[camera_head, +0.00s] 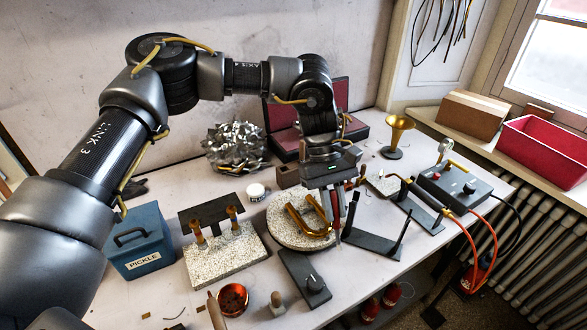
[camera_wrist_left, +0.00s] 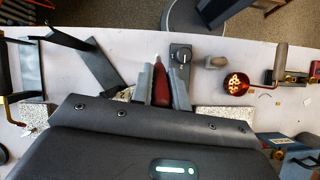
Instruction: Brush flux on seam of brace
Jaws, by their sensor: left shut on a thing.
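My left gripper (camera_head: 338,222) is shut on a slim red-handled tool (camera_head: 336,212), which may be the brush. The tool hangs with its narrow tip down. In the left wrist view the red handle (camera_wrist_left: 160,86) sits between the two fingers and ends in a pale tip. A U-shaped brass tube (camera_head: 296,216) lies on a round speckled board (camera_head: 283,239), just left of the tool. I cannot make out the brace or its seam. A small white-lidded jar (camera_head: 256,191) stands behind the board. My right gripper is not in view.
A dark knobbed box (camera_head: 306,281) and a copper pan (camera_head: 233,299) are in front. A clamp fixture stands on a speckled block (camera_head: 228,258), beside the blue PICKLE box (camera_head: 139,243). A dark stand (camera_head: 371,243) and torch (camera_head: 440,208) are right. Scrap metal (camera_head: 234,146) lies behind.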

